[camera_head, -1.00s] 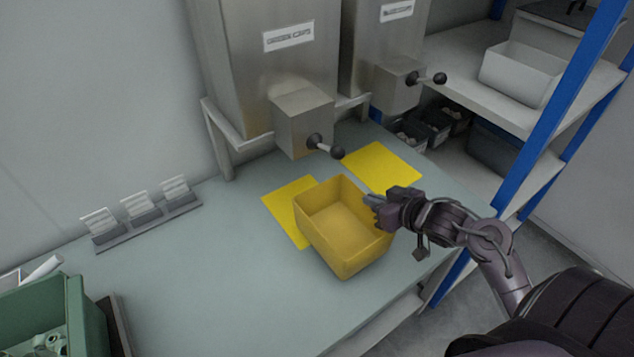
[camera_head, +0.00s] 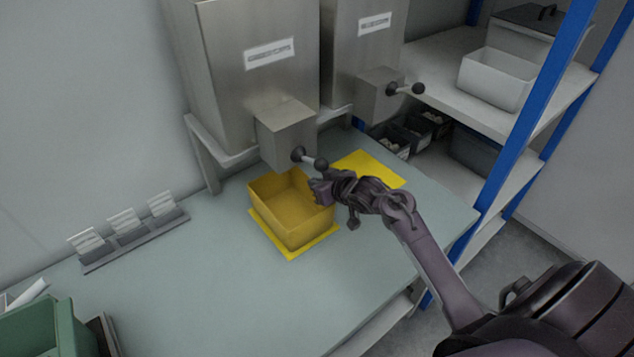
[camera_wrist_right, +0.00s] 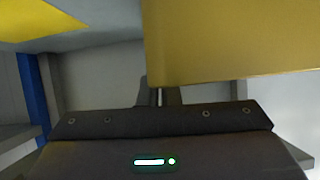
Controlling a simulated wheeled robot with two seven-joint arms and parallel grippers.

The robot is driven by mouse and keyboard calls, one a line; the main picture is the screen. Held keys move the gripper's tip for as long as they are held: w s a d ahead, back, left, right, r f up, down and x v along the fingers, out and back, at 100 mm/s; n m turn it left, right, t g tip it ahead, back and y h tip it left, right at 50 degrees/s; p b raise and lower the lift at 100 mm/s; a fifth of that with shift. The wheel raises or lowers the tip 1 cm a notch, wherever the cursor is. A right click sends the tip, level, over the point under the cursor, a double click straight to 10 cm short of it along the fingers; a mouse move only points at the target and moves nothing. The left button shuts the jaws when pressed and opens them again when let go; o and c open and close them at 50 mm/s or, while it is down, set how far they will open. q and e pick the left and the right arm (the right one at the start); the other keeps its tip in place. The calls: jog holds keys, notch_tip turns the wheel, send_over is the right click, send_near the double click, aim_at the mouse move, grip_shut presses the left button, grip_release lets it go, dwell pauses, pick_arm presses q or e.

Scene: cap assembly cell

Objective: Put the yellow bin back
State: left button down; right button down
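The yellow bin (camera_head: 308,228) is empty and upright over the left yellow mat (camera_head: 318,241), below the left dispenser's spout. A strip of the mat shows around its near sides; I cannot tell whether the bin rests fully on it. My right gripper (camera_head: 319,190) is at the bin's right rim and appears shut on its wall. In the right wrist view the bin wall (camera_wrist_right: 235,40) fills the upper right, with the gripper fingers (camera_wrist_right: 159,97) close together at its edge. My left gripper is not in view.
A second yellow mat (camera_head: 372,167) lies bare to the right. Metal dispensers (camera_head: 255,80) with black-knobbed levers (camera_head: 310,160) stand behind the bin. A green bin (camera_head: 45,330) is at the lower left, a card holder (camera_head: 130,235) at the left. The front of the table is clear.

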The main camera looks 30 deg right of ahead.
jog(key=shift+f, duration=0.25)
jog(key=c, duration=1.6)
grip_release()
jog(key=shift+f, duration=0.1)
jog(key=shift+c, duration=0.2)
jog(key=shift+r, duration=0.2)
jog(key=v, duration=1.2)
jog(key=shift+s+f, duration=0.1)
